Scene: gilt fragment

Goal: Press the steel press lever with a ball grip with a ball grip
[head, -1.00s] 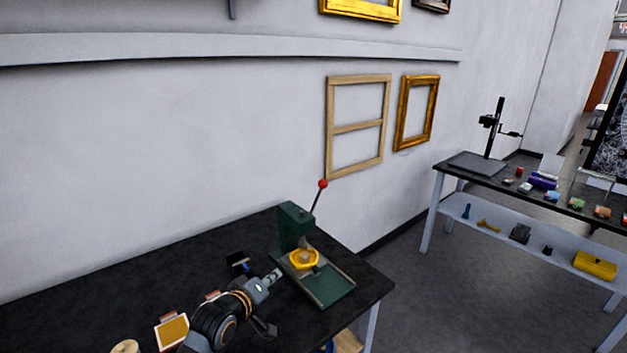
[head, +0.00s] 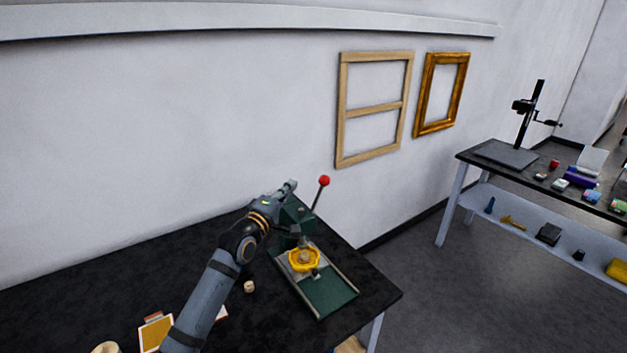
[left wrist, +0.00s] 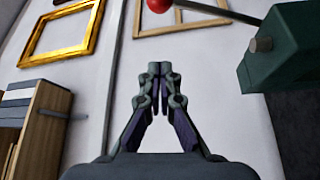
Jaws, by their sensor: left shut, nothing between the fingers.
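The steel press lever (head: 317,196) ends in a red ball grip (head: 324,180) and rises tilted to the right from the green press (head: 330,290). A yellow ring-shaped piece (head: 304,260) sits on the press bed. My left gripper (head: 290,186) is raised beside the top of the press, left of the ball and apart from it. In the left wrist view the gripper (left wrist: 160,70) is shut and empty. The red ball (left wrist: 158,5) shows above its tips there, cut by the top edge, with the green press head (left wrist: 290,50) at right. My right gripper is not in view.
The press stands near the right end of the black table (head: 120,285). A small pale object (head: 249,286) and an orange panel (head: 155,333) lie on the table. Frames (head: 375,108) hang on the wall behind. A second table (head: 470,165) stands at right.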

